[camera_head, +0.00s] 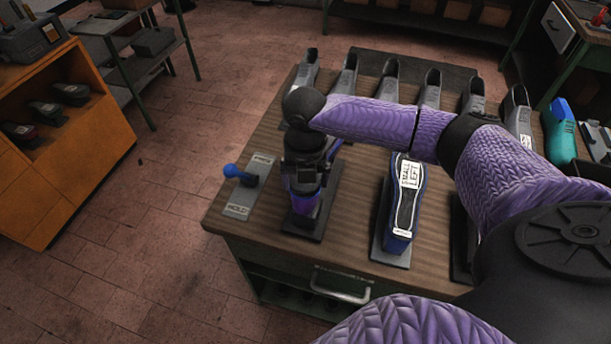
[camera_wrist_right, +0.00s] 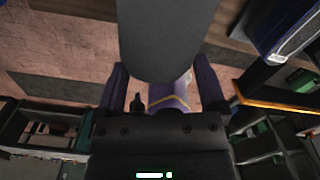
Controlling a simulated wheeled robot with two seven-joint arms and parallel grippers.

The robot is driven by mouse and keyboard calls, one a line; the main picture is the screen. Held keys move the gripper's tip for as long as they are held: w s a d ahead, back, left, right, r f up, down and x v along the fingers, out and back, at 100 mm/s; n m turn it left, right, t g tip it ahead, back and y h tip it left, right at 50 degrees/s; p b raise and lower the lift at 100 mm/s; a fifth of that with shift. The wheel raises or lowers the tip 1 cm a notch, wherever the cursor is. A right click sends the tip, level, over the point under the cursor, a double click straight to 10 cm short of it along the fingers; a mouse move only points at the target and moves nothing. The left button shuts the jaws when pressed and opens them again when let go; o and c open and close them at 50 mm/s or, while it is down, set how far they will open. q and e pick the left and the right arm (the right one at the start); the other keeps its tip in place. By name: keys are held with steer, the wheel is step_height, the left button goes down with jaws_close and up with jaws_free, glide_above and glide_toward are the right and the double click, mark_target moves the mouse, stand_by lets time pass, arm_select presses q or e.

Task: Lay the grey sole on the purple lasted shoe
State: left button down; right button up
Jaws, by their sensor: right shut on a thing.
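The purple lasted shoe (camera_head: 305,204) stands on a dark base plate near the left front of the bench, mostly hidden under my right gripper (camera_head: 308,182). The grey sole (camera_wrist_right: 168,40) fills the upper middle of the right wrist view, and my right gripper is shut on it. A purple surface with a yellow line (camera_wrist_right: 170,102) shows between the fingers below the sole and looks like part of the shoe. Whether sole and shoe touch cannot be told. In the head view the sole is hidden by my gripper and arm. My left gripper is not in view.
A blue shoe with a "SMALL LEFT" label (camera_head: 408,190) stands right of the purple one. A blue-knobbed lever (camera_head: 240,174) on a plate is to the left. Several grey lasts (camera_head: 388,84) line the back, with a teal shoe (camera_head: 560,135) at right. An orange shelf (camera_head: 75,150) stands far left.

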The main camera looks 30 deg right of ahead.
steer(key=shift+f, duration=0.4)
steer(key=o, duration=1)
step_height(320, 180, up, 10)
steer(key=shift+f+p, duration=0.1)
steer(key=shift+p, duration=0.35)
